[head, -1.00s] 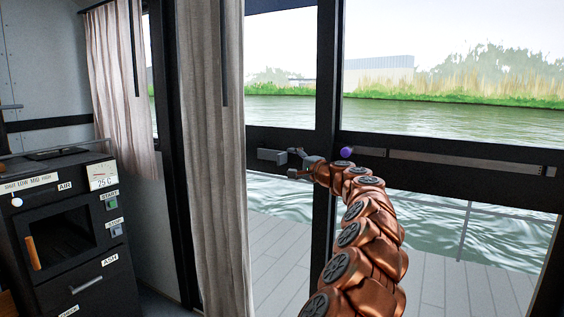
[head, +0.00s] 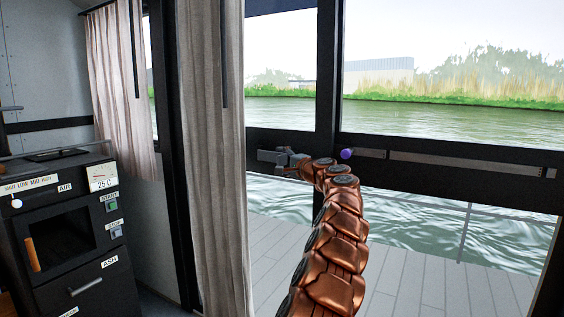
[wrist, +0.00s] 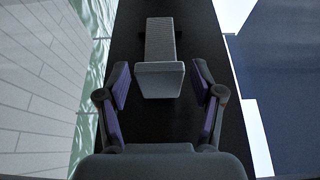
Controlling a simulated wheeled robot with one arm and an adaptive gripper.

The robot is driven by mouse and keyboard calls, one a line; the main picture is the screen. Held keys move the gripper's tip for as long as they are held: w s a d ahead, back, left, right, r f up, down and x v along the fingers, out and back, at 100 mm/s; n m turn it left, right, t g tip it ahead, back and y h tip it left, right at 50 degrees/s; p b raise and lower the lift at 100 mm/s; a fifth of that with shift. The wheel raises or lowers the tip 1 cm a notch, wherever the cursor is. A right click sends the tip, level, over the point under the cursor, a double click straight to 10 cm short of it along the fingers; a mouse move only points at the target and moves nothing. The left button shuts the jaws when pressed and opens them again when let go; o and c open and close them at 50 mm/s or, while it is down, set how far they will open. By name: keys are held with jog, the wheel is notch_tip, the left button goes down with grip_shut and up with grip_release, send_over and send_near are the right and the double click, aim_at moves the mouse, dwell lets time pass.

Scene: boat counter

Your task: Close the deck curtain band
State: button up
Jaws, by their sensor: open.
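My gripper (head: 290,160) is open at the dark rail of the glass door, at the right end of a grey block-shaped handle (head: 268,156). In the wrist view, my gripper's two purple-padded fingers (wrist: 162,97) stand apart on either side of the block's near end. The grey block (wrist: 160,78) has a ribbed part running away from me on a black surface; gaps show between it and both fingers. A long beige curtain (head: 212,150) hangs left of the door. I cannot make out a band around it.
A purple knob (head: 346,154) and a long grey strip (head: 440,163) are on the door rail at right. A black stove (head: 65,235) stands at left, with a shorter curtain (head: 122,90) behind it. Water and a plank deck (head: 400,280) lie beyond the glass.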

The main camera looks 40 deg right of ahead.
jog(key=shift+c, duration=0.4)
grip_shut()
dwell(0.4)
